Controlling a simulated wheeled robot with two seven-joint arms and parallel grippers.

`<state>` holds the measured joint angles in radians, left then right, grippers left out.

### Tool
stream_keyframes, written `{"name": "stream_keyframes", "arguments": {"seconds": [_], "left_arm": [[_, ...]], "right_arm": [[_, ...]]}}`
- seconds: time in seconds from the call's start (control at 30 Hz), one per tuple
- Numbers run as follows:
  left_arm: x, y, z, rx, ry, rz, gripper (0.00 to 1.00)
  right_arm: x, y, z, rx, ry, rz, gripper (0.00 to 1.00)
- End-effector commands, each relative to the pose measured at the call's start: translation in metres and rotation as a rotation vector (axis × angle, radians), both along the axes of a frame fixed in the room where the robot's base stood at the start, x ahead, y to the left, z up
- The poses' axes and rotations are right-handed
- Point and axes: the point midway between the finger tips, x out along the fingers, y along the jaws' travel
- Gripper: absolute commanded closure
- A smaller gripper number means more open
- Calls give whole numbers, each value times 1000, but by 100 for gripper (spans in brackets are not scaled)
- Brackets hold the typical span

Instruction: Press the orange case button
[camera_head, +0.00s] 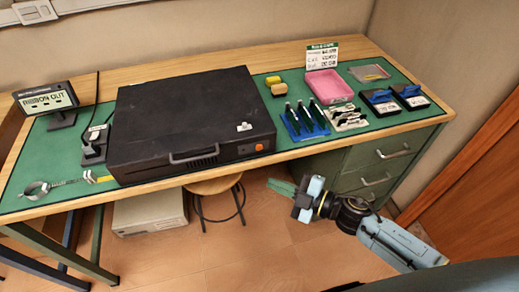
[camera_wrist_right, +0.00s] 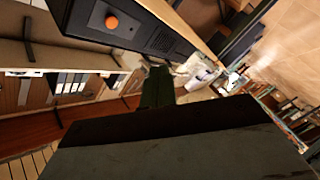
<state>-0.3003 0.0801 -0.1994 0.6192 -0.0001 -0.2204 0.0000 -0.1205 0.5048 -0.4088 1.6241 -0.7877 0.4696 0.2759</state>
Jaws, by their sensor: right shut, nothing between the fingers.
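The black case (camera_head: 190,115) lies flat on the green mat of the workbench, with a handle on its front face. The round orange button (camera_head: 259,147) is at the right end of that front face. In the right wrist view the orange button (camera_wrist_right: 112,22) shows near the top, on the case's front panel (camera_wrist_right: 155,32). My right gripper (camera_head: 280,187) is shut and empty, in front of the bench, below and to the right of the button and apart from it. Its fingers (camera_wrist_right: 158,88) also show in the right wrist view. My left gripper is not in view.
Blue tool rack (camera_head: 304,126), pink tray (camera_head: 328,86) and black boxes (camera_head: 410,96) stand on the mat right of the case. A sign (camera_head: 46,98) and a clamp (camera_head: 38,189) are at left. A stool (camera_head: 214,185) and drawers (camera_head: 375,165) are below the bench.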

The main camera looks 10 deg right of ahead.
Motion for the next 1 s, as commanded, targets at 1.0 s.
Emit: {"name": "stream_keyframes", "arguments": {"seconds": [1.0], "left_arm": [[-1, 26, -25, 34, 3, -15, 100]], "right_arm": [[79, 3, -1, 2, 1, -2, 100]]}}
